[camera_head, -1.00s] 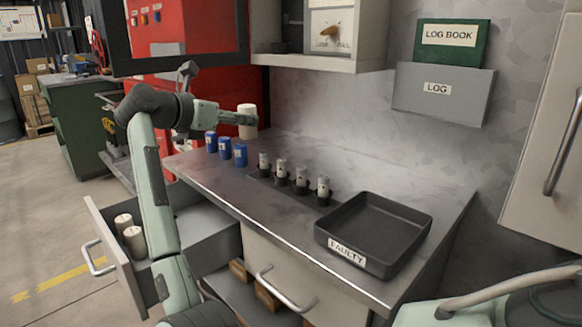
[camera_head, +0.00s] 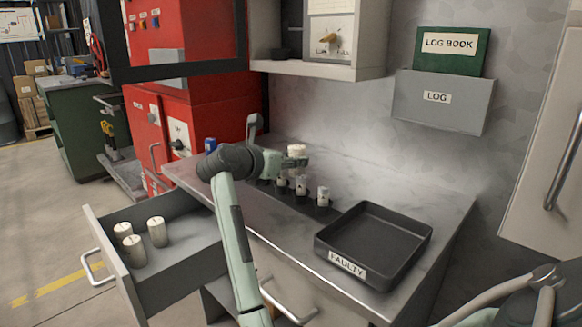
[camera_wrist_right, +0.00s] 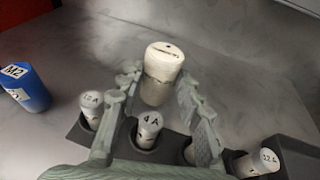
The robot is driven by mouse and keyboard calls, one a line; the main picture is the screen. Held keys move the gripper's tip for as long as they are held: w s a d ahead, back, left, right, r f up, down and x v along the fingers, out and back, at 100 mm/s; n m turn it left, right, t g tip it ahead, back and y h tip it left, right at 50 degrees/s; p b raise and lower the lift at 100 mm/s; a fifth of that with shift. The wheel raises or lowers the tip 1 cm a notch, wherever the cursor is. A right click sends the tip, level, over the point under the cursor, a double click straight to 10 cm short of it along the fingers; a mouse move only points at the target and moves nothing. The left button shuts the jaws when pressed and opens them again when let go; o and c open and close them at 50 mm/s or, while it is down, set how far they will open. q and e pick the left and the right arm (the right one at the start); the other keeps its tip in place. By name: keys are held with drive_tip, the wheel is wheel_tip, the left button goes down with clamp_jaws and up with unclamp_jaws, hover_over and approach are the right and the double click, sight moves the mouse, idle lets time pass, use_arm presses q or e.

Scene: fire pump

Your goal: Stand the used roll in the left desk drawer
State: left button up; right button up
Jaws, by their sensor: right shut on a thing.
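My right gripper (camera_head: 296,163) is shut on a pale cylindrical roll (camera_head: 297,150) over the desk, close to the row of small labelled cylinders. In the right wrist view, the roll (camera_wrist_right: 162,73) sits upright between the two fingers (camera_wrist_right: 158,95); whether its base touches the desk cannot be told. The left desk drawer (camera_head: 180,280) is pulled open at the left. Three pale rolls (camera_head: 157,232) stand upright inside it towards its front. My left gripper is not in view.
The small cylinders (camera_wrist_right: 148,127) stand in dark holders on the desk. A blue cylinder (camera_head: 210,145) shows behind my arm, and one labelled M2 (camera_wrist_right: 24,87) in the wrist view. A black FAULTY tray (camera_head: 398,275) sits at the right. A cabinet (camera_head: 320,72) hangs above.

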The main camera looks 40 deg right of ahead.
drive_tip(key=shift+f, duration=1.2)
drive_tip(key=shift+f, duration=0.15)
drive_tip(key=o, duration=0.9)
